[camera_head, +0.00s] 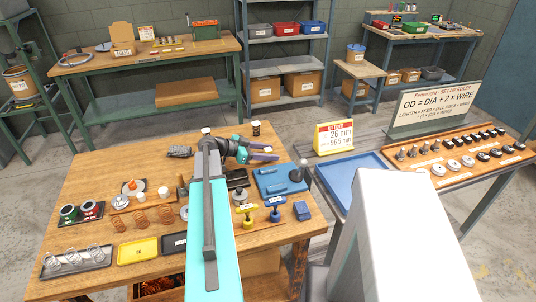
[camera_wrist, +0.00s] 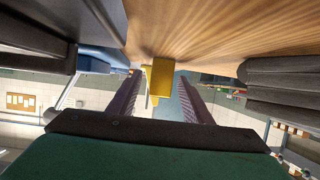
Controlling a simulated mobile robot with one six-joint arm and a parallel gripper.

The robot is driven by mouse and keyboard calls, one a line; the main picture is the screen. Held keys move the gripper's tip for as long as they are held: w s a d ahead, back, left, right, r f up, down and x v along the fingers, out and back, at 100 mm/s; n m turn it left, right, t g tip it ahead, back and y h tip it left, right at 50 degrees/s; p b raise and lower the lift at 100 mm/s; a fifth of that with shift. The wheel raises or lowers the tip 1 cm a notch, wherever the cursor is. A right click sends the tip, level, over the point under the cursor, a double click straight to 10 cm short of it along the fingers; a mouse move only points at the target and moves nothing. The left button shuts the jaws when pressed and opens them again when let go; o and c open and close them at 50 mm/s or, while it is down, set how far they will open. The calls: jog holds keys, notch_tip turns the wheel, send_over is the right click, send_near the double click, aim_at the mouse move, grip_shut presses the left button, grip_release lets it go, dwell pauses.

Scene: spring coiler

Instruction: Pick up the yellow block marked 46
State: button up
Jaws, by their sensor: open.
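My gripper (camera_head: 270,152) reaches to the right, low over the far right part of the wooden table, with its two fingers apart. In the wrist view my gripper (camera_wrist: 160,95) is open, and a yellow block (camera_wrist: 160,73) shows between the fingers, near the tips. The block stands against the wooden table top, which is at the top of that upside-down view. I cannot tell whether either finger touches it. No number can be read on it. In the head view the fingers mostly hide that spot.
A blue holder (camera_head: 270,185) lies just in front of the gripper. A yellow-handled tool (camera_head: 245,209) and a blue one (camera_head: 275,213) stand nearer. A yellow tray (camera_head: 138,251) lies at the front edge. A yellow sign (camera_head: 334,137) stands at right. The table's far left is clear.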

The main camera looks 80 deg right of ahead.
aim_at(268, 149)
dwell(0.3)
jog(key=c, duration=1.1)
jog(key=shift+r, duration=0.1)
jog(key=shift+c, duration=0.2)
jog(key=shift+r+b, duration=1.45)
jog(key=shift+r, duration=3.45)
